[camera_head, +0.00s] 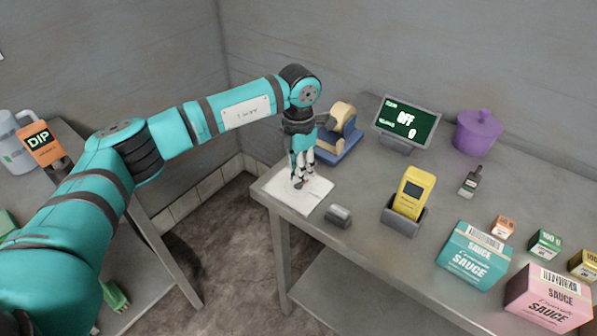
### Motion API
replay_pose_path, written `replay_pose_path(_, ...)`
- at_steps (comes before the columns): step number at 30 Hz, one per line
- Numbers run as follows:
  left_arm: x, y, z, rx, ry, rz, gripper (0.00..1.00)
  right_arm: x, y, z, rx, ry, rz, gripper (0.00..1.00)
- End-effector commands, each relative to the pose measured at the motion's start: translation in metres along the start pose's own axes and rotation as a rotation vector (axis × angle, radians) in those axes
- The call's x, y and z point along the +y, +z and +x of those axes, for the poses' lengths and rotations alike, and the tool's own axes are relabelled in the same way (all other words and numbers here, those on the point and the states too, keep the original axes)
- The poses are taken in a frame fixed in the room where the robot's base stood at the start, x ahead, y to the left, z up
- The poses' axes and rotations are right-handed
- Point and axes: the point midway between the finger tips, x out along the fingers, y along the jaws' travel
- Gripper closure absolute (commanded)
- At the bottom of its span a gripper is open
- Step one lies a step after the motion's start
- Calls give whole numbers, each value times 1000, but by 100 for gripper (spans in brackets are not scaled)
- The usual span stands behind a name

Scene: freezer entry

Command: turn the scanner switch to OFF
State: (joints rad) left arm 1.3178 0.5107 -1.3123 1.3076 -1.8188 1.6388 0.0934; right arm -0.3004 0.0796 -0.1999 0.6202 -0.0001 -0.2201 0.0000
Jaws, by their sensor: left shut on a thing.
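My left gripper (301,172) points down over a flat white plate (312,200) at the near left corner of the steel table. Its fingers are shut on a small dark thing (298,184) at the plate, mostly hidden by the fingers; I take it for the switch, but its setting cannot be read. A yellow handheld device (412,192), seemingly a scanner, stands upright in a grey holder (400,219) right of the plate. My right gripper is out of view.
A grey cylinder (339,216) lies just right of the plate. A blue and tan dispenser (341,139) stands behind my gripper.

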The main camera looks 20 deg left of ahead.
Motion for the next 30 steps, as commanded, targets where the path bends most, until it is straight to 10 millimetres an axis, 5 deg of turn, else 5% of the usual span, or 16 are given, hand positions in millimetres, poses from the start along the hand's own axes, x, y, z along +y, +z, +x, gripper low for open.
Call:
replay_pose_path(12, 1, 0, 0, -2, 1, -264, 100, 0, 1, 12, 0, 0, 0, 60)
replay_pose_path(30, 1, 0, -1, -2, 0, -336, 100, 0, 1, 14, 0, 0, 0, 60)
